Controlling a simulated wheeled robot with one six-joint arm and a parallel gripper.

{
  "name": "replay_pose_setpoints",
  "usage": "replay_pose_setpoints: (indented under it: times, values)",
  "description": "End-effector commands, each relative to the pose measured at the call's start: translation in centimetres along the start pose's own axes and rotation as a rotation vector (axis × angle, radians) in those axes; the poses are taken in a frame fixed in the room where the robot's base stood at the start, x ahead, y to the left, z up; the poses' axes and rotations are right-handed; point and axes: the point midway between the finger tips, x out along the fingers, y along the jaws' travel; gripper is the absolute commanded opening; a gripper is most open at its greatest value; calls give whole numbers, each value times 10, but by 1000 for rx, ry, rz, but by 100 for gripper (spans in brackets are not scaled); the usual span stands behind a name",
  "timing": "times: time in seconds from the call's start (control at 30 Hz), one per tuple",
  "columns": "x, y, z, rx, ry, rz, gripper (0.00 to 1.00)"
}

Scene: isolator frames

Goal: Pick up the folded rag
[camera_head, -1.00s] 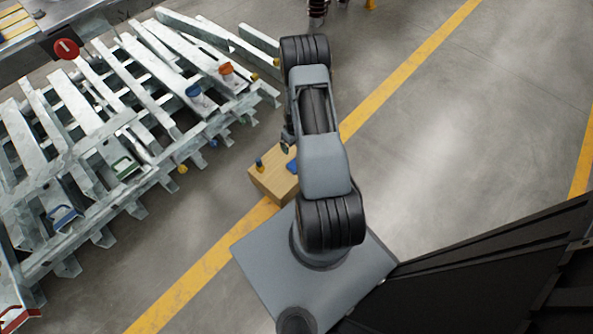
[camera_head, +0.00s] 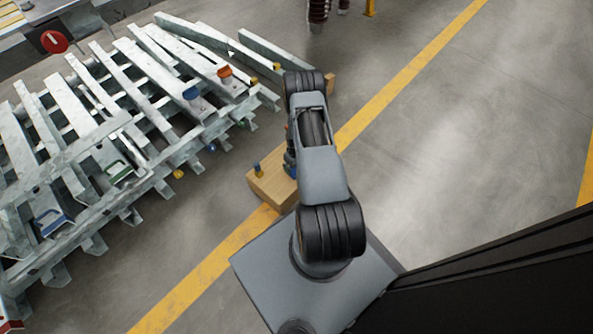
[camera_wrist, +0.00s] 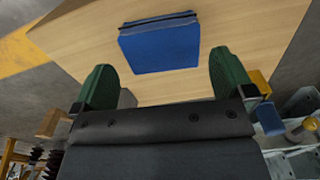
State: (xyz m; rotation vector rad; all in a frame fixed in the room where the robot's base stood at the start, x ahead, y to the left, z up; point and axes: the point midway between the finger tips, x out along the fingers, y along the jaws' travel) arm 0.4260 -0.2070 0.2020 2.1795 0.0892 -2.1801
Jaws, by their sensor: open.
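The folded rag (camera_wrist: 160,46) is a flat blue square with a dark edge, lying on a light wooden box (camera_wrist: 255,30) in the wrist view. My gripper (camera_wrist: 168,75) has two green fingers spread apart with nothing between them; in the picture the rag is just beyond the fingertips. In the head view only a small blue part of the rag (camera_head: 290,168) shows beside my arm on the wooden box (camera_head: 268,188).
A rack of grey metal beams (camera_head: 120,120) with coloured pieces fills the left. A yellow line (camera_head: 190,285) crosses the floor. Open floor (camera_head: 450,130) lies to the right.

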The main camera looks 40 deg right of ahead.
Motion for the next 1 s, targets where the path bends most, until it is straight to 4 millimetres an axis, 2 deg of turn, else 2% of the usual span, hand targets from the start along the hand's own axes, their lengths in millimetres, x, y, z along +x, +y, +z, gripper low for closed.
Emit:
replay_pose_setpoints:
  times: [0.03,0.23,0.53,0.87,1.0]
  values:
    - [11,-1,0,0,0,0,100]
    - [37,-2,-2,0,1,0,100]
    - [40,-1,-2,-1,2,0,99]
    - [40,-2,-2,-1,1,0,67]
    - [40,-2,-2,-1,1,0,67]
